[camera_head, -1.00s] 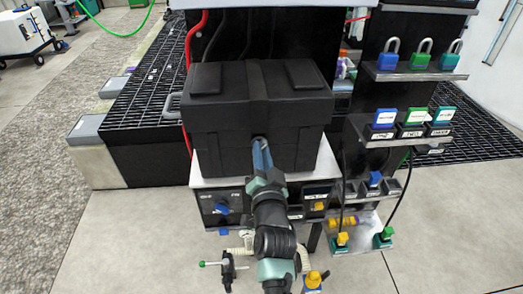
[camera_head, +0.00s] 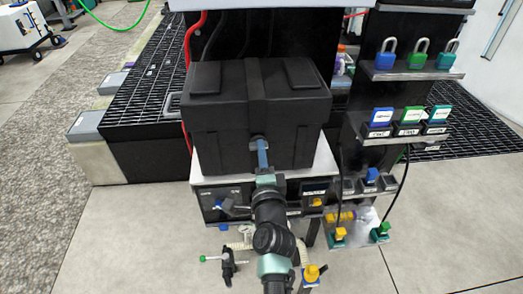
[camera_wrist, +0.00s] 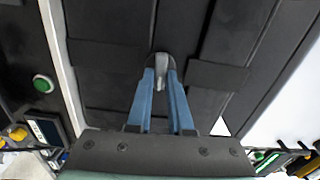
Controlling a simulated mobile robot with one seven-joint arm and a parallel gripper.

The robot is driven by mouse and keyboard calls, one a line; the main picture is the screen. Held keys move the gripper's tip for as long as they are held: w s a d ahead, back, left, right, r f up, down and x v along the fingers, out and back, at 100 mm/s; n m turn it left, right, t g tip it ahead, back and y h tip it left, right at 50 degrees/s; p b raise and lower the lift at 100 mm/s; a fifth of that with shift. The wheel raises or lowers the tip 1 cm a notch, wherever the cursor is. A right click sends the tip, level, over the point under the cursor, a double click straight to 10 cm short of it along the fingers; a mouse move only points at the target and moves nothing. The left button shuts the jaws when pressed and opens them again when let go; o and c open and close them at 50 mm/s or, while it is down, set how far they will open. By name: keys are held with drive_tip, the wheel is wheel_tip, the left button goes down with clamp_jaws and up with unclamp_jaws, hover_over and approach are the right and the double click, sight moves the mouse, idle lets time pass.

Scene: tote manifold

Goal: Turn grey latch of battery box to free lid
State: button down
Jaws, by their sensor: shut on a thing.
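The black battery box (camera_head: 215,140) stands on a light shelf, its lid (camera_head: 220,90) lying closed on top. The grey latch (camera_wrist: 161,72) sits at the middle of the box's front in the wrist view. My gripper (camera_head: 260,143) reaches the box front from below. In the wrist view its blue fingers (camera_wrist: 160,76) are closed on the latch, one on each side. The latch is mostly hidden behind the fingers in the head view, so I cannot tell its exact angle there.
A panel with knobs (camera_head: 232,206) is under the box. Padlocks (camera_head: 420,52) and coloured blocks stand on shelves at the right. A valve with a green-tipped handle (camera_head: 226,260) is low in front. A red cable (camera_head: 187,50) runs at the box's left. Floor at left front is clear.

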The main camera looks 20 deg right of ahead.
drive_tip(key=shift+m, duration=0.5)
drive_tip(key=c, duration=0.8)
unclamp_jaws()
drive_tip(key=shift+s, duration=0.1)
drive_tip(key=p+v, duration=0.3)
drive_tip(key=v, duration=0.9)
drive_tip(key=shift+s+a, duration=0.15)
drive_tip(key=shift+s, duration=0.25)
